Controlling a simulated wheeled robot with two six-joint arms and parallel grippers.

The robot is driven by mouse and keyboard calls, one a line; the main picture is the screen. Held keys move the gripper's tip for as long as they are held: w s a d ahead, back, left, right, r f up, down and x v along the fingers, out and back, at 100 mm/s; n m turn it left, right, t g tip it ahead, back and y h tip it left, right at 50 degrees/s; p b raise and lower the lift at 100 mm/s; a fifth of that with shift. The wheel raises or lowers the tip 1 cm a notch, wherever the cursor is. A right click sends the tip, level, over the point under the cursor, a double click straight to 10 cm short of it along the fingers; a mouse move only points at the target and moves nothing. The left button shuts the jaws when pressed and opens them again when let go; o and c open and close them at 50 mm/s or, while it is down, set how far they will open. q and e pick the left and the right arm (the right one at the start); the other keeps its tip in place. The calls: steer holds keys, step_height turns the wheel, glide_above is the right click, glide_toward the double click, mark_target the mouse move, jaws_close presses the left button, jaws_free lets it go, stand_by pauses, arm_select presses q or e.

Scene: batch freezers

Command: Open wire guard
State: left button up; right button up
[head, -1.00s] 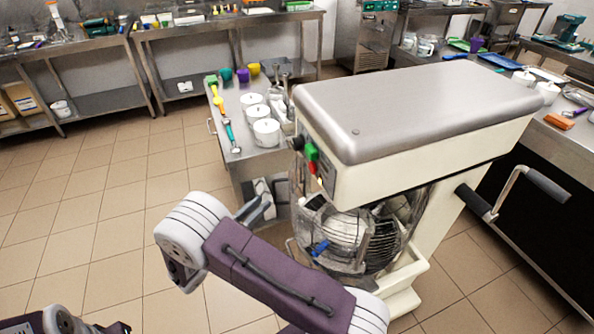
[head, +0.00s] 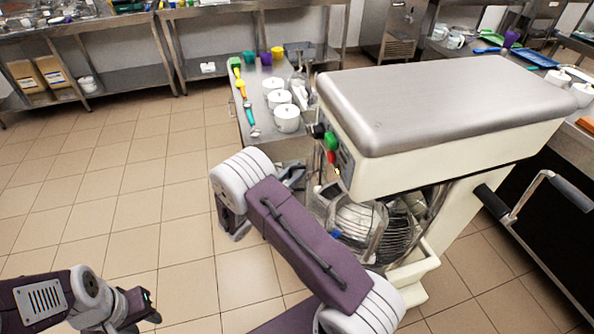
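The cream mixer (head: 440,150) with a grey metal top stands right of centre. Whether the guard is shut or partly turned cannot be told. My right gripper (head: 292,174) is mostly hidden behind my own purple arm, left of the mixer and guard; its fingers are unclear. My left gripper (head: 143,306) is low at the left over the floor, far from the guard, its fingers too small and dark to read.
A steel table (head: 252,132) with white lidded pots (head: 287,119) and coloured scoops stands behind and left of the mixer. Tiled floor at the left is free.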

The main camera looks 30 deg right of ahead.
steer(key=shift+c, duration=0.3)
jaws_close()
stand_by(1.1)
